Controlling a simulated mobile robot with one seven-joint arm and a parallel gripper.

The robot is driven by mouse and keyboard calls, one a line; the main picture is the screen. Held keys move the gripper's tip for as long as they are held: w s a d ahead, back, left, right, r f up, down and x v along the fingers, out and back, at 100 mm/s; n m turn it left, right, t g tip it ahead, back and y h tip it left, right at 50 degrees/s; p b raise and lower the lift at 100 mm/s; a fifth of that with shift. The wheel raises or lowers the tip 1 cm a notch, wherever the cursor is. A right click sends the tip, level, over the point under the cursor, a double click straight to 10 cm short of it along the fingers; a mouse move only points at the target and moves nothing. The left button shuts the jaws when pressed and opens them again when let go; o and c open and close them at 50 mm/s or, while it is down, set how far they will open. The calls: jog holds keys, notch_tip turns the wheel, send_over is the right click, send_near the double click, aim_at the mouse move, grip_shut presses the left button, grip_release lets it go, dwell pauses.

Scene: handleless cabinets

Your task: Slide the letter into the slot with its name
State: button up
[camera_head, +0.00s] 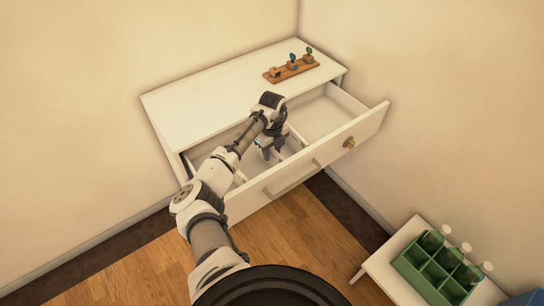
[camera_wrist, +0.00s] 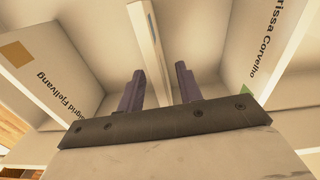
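My gripper (camera_head: 268,150) reaches down into the open drawer (camera_head: 310,168) of a white cabinet. In the wrist view its two dark fingers (camera_wrist: 160,85) stand apart, with a gap between them. A white panel at left (camera_wrist: 45,70) reads "sigrid Fjellvang", partly cut off, with an orange square. A panel at right (camera_wrist: 265,40) reads "rissa Corvelho", also partly cut off. I cannot make out a separate letter.
A wooden rack (camera_head: 290,70) with small items stands on the cabinet top (camera_head: 215,95). A green divided crate (camera_head: 430,272) with bottles sits on a white table (camera_head: 385,262) at lower right.

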grip_shut()
jog(key=shift+r, duration=0.1)
dwell(0.3)
